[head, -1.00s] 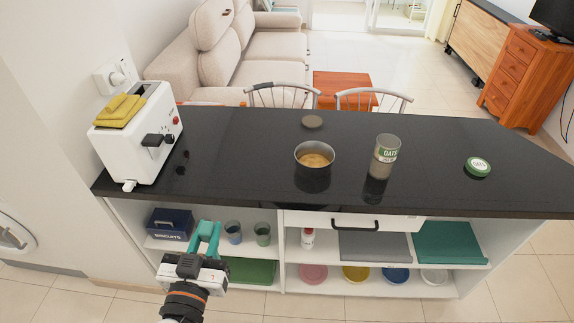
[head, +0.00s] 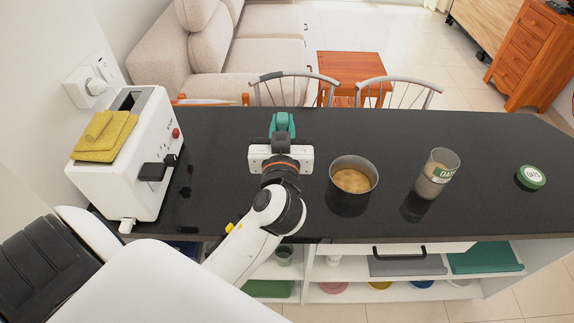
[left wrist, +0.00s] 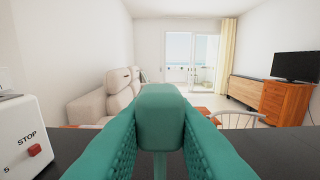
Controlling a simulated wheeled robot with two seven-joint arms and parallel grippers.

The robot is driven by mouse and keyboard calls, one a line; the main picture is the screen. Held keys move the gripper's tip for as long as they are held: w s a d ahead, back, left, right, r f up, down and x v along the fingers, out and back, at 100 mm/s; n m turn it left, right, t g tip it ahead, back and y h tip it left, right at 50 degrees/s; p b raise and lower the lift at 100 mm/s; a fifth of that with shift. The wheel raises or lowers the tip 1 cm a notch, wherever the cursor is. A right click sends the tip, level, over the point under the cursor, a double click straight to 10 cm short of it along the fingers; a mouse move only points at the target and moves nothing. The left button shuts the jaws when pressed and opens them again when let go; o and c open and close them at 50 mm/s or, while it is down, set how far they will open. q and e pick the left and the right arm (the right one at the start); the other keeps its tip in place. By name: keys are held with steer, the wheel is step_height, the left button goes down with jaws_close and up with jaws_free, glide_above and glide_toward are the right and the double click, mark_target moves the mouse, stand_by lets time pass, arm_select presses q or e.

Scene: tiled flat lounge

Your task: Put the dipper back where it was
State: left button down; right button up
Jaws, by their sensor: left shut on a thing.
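My left gripper (head: 282,128) is over the dark counter (head: 480,215), left of the pot, pointing away from me. It is shut on a teal thing that I take for the dipper. In the left wrist view the dipper (left wrist: 160,103) shows as a rounded teal block with a narrow stem below, between the two teal fingers. Its far side is hidden, and its teal is hard to tell from the fingers in the head view. My right gripper is not in view.
A metal pot (head: 354,184) of tan food, an oats jar (head: 436,174) and its green lid (head: 530,178) stand to the right. A white toaster (head: 150,185) with a yellow cloth (head: 104,136) stands at left. Chairs are behind the counter. The shelves below hold dishes.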

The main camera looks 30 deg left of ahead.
arm_select(q)
step_height(320, 180, down, 8)
steer(key=shift+s+d, duration=0.15)
steer(key=shift+s, duration=0.05)
steer(key=c, duration=1.7)
jaws_free()
steer(key=shift+f, duration=0.1)
steer(key=o, duration=0.3)
steer(key=shift+o, duration=0.7)
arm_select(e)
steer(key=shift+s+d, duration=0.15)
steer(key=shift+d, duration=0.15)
